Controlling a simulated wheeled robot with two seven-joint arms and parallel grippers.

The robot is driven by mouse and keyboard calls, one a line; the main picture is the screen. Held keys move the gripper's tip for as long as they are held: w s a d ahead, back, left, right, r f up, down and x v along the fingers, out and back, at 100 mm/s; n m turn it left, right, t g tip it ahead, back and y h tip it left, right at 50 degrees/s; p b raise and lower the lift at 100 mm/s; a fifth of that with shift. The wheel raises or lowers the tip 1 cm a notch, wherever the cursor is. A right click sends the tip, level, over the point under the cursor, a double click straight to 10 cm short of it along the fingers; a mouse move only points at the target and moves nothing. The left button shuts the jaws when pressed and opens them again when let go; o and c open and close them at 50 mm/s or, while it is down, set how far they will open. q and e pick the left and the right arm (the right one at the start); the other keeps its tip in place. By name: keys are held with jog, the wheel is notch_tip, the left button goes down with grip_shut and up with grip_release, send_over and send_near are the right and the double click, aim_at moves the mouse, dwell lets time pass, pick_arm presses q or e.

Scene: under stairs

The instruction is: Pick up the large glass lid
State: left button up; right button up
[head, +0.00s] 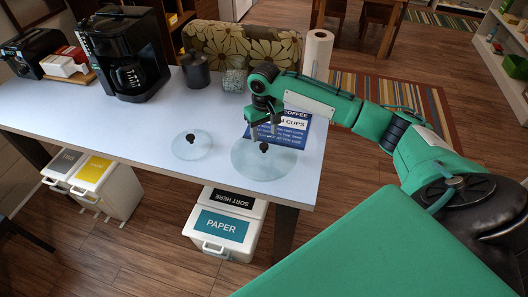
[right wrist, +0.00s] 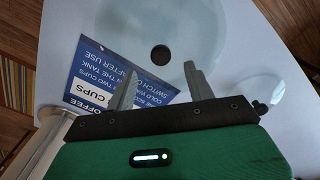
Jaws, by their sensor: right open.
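The large glass lid (head: 262,170) lies flat near the right end of the white table, a pale clear disc with a dark knob (head: 264,147) at its middle. My right gripper (head: 264,136) is above the lid, its fingers pointing down near the knob. In the right wrist view, the open fingers (right wrist: 162,70) are apart and empty, and the round knob (right wrist: 160,54) shows just beyond the gap between their tips. A smaller glass lid (head: 191,152) with a dark knob lies to the left. My left gripper is not in view.
A blue coffee sign (head: 290,130) lies right behind the large lid, partly hidden by my gripper. A paper towel roll (head: 317,52), a dark canister (head: 195,72) and a coffee maker (head: 125,55) stand farther back. The table's front left is clear.

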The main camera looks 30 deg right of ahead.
aim_at(264, 145)
notch_tip(264, 145, down, 5)
jog(key=shift+r+p, duration=0.1)
jog(key=shift+p, duration=1.05)
jog(key=shift+f, duration=0.3)
grip_shut()
